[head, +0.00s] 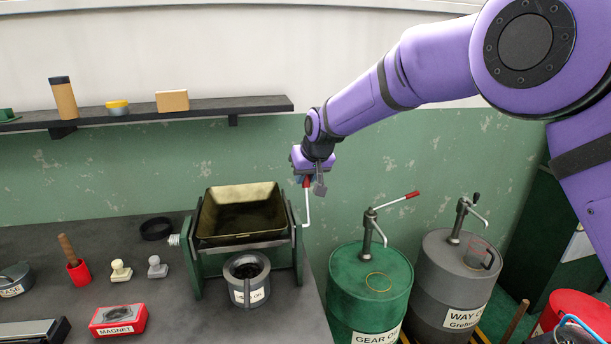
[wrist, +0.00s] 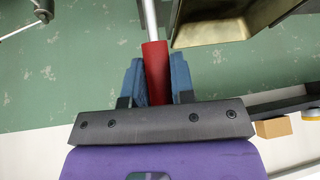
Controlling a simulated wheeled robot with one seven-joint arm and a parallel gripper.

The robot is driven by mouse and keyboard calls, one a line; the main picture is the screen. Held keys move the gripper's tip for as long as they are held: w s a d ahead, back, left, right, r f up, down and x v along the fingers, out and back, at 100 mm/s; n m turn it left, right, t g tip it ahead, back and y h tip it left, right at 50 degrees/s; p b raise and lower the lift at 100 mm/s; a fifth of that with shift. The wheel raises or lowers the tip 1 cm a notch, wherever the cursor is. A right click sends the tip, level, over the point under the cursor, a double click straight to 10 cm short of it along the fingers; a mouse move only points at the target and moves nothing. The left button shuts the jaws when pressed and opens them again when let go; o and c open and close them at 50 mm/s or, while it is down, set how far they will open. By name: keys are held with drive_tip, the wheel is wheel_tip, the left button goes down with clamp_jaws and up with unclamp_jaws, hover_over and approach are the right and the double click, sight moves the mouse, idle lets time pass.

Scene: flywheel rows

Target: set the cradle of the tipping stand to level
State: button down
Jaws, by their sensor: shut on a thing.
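The tipping stand (head: 190,262) is a green frame on the dark bench. Its cradle holds a brass-coloured open pan (head: 240,238), which looks close to level, though I cannot tell exactly. The pan's corner also shows in the wrist view (wrist: 215,32). A crank lever (head: 308,210) rises upright at the stand's right side, with a red grip at its top. My gripper (head: 308,180) is above the right end of the stand. In the wrist view its blue fingers (wrist: 158,85) are shut on the red grip (wrist: 155,72), with the pale rod running beyond it.
A red magnet box (head: 118,319), pale stamps and a black ring (head: 156,229) are on the bench at left. A shelf (head: 160,112) runs behind. A green drum (head: 368,285) and a grey drum (head: 450,275) with pumps stand right.

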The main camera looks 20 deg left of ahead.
drive_tip(key=shift+w, duration=0.1)
drive_tip(key=c, duration=1)
unclamp_jaws()
drive_tip(key=shift+o, duration=0.2)
drive_tip(key=v, duration=1)
drive_tip(key=shift+r, duration=0.25)
drive_tip(key=shift+d, duration=0.15)
